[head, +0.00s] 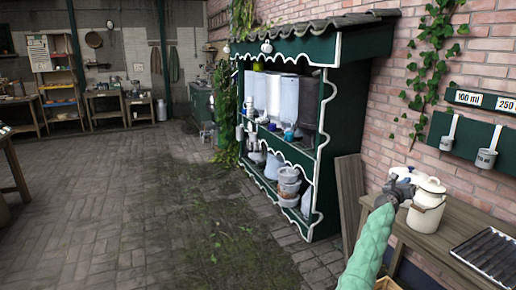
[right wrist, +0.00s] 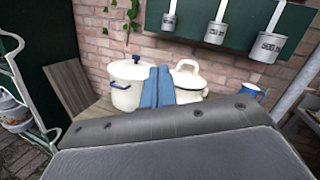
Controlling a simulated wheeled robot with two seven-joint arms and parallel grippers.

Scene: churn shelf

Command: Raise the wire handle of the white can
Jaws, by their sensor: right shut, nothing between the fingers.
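The white can (head: 429,212) stands upright on the wooden bench at the right, with a rounded lid. In the right wrist view the can (right wrist: 190,80) is partly hidden by my fingers. A thin line across its front in the head view looks like the wire handle, lying low; it is too small to be sure. My right gripper (head: 401,188) is shut and empty at the can's left side. Its blue fingers (right wrist: 157,78) show between the can and a white pot; I cannot tell if they touch the can. My left gripper is out of view.
The white pot with blue handles (right wrist: 127,85) stands beside the can. A ribbed dark tray (head: 491,256) lies on the bench (head: 430,243). Measuring cups (head: 486,158) hang above on a green board. A green shelf (head: 329,130) stands to the left, and the paved floor is open.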

